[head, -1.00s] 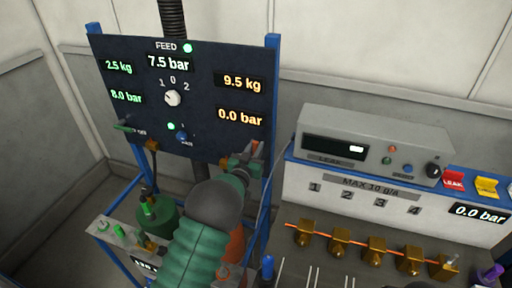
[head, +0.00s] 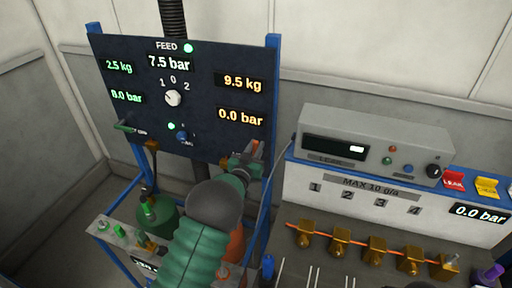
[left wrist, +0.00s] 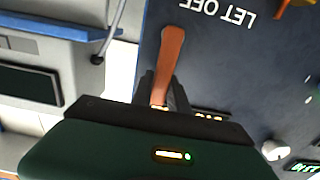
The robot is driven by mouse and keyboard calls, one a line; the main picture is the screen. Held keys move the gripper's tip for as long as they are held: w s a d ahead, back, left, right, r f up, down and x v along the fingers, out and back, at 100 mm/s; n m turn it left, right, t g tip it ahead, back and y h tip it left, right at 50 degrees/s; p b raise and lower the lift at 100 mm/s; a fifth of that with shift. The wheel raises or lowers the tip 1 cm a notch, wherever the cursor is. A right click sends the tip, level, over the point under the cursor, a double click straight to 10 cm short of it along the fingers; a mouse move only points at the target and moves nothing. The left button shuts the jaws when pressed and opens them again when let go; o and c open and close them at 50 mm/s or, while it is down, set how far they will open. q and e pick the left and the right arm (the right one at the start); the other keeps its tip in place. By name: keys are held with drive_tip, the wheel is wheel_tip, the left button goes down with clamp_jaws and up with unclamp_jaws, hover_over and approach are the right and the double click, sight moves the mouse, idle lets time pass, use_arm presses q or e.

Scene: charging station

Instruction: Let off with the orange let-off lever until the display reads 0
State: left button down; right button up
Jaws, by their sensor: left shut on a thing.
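The orange let-off lever (head: 257,148) is at the lower right edge of the dark panel (head: 205,85). In the left wrist view the lever (left wrist: 172,55) stands out from between the jaws, near the upside-down words LET OFF. My left gripper (left wrist: 162,92) is shut on the lever; in the head view the green gripper (head: 246,163) partly hides its lower part. The panel's lower right display (head: 240,117) reads 0.0 bar. The feed display (head: 169,63) reads 7.5 bar. My right gripper is not in view.
A grey instrument box (head: 365,140) stands on the bench at right, above a row of brass fittings (head: 340,240). A green cylinder (head: 158,222) stands below the panel. Open floor lies at left.

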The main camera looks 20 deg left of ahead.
sight(248, 140)
use_arm(q)
drive_tip(key=shift+r, duration=0.1)
drive_tip(key=n+b, duration=0.1)
drive_tip(key=a+n+b, duration=0.1)
drive_tip(key=shift+a+f+b, duration=0.2)
drive_tip(key=shift+a+b, duration=0.05)
drive_tip(key=shift+b, duration=0.15)
drive_tip(key=a+n+b, duration=0.1)
drive_tip(key=n+b, duration=0.1)
drive_tip(key=a+f+n+b, duration=0.1)
drive_tip(key=n+b, duration=0.1)
drive_tip(key=n, duration=0.1)
drive_tip(key=a+f+n+b, duration=0.1)
drive_tip(key=n+b, duration=0.1)
drive_tip(key=shift+a+n, duration=0.25)
drive_tip(key=shift+n, duration=0.05)
drive_tip(key=f+n+b, duration=0.1)
drive_tip(key=n, duration=0.1)
drive_tip(key=a+f+n+b, duration=0.1)
drive_tip(key=n, duration=0.1)
drive_tip(key=shift+a, duration=0.1)
drive_tip(key=n, duration=0.1)
drive_tip(key=f+n+b, duration=0.1)
drive_tip(key=shift+a+f+n, duration=0.1)
drive_tip(key=shift+a+n, duration=0.1)
drive_tip(key=shift+n, duration=0.1)
drive_tip(key=shift+f+n+b, duration=0.45)
drive_tip(key=shift+f+n, duration=0.1)
drive_tip(key=shift+n, duration=0.35)
drive_tip(key=shift+f, duration=0.1)
